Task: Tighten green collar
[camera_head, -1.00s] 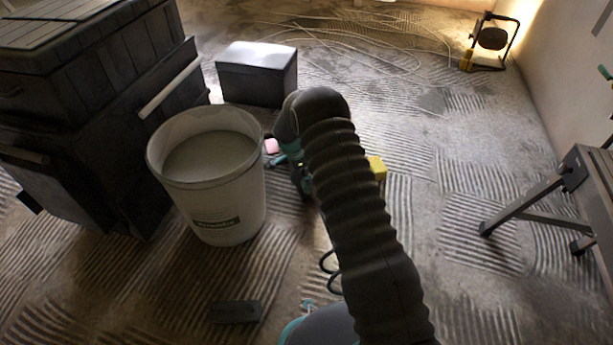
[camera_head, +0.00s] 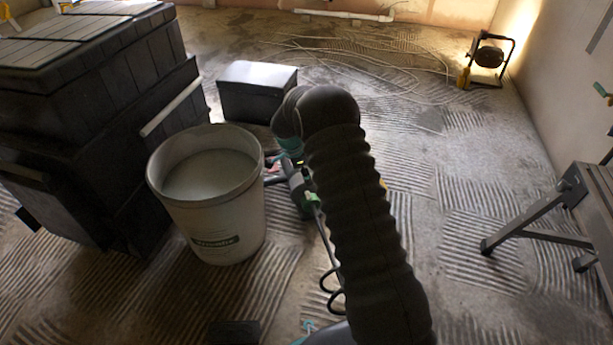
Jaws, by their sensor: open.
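My gripper (camera_head: 273,169) shows only in part at the end of my dark ribbed arm, just right of the bucket. Its fingers point left and look apart, with nothing seen between them. A small green part (camera_head: 311,197) shows by my wrist, against the arm. I cannot tell whether it is the green collar or part of my own arm. No other green collar can be made out, and my arm hides the floor behind it.
A white bucket (camera_head: 228,240) with pale contents stands left of my arm. Dark stacked boxes (camera_head: 90,120) fill the left, and a black box with a pale lid (camera_head: 257,75) stands behind. A work lamp (camera_head: 488,58) and a trestle (camera_head: 530,215) are at right. Loose cable (camera_head: 400,65) lies on the ridged floor.

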